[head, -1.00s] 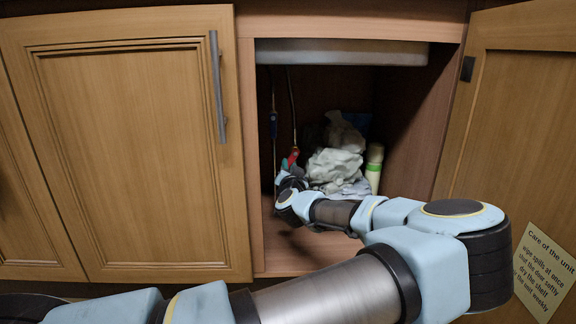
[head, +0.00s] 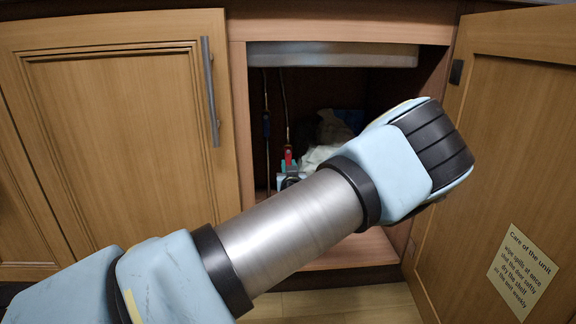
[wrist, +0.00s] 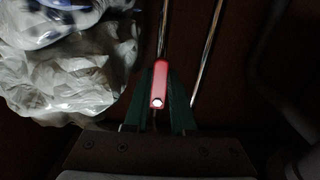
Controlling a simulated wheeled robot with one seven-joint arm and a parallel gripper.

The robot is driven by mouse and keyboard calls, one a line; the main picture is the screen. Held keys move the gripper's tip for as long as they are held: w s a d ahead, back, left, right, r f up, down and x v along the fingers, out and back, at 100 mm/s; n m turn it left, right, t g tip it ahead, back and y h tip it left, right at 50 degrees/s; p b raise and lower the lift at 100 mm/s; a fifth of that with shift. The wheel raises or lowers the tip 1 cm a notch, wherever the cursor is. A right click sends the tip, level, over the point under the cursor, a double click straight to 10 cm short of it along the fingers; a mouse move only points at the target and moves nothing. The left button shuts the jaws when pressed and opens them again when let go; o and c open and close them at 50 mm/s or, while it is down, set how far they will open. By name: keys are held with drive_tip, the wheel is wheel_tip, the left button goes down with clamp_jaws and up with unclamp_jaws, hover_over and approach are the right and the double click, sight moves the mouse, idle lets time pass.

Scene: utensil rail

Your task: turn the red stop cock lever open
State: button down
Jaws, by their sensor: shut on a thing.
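The red lever (head: 288,153) shows inside the open cupboard in the head view, upright in line with its thin pipe. In the wrist view the red lever (wrist: 160,80) lies between the two dark green fingers of my gripper (wrist: 162,92), which is shut on it. A bright round spot shows at the lever's near end. In the head view my gripper (head: 287,173) is small and partly hidden by my arm, just below the lever. The valve body behind the lever is hidden.
A blue-handled fitting (head: 266,125) hangs on a second pipe left of the lever. Crumpled pale bags (wrist: 65,75) lie beside the lever. The left door (head: 120,140) is shut; the right door (head: 510,150) stands open, bearing a note (head: 522,270).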

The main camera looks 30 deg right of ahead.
idle(0.3)
drive_tip(key=c, duration=0.7)
unclamp_jaws()
drive_tip(key=shift+c, duration=0.2)
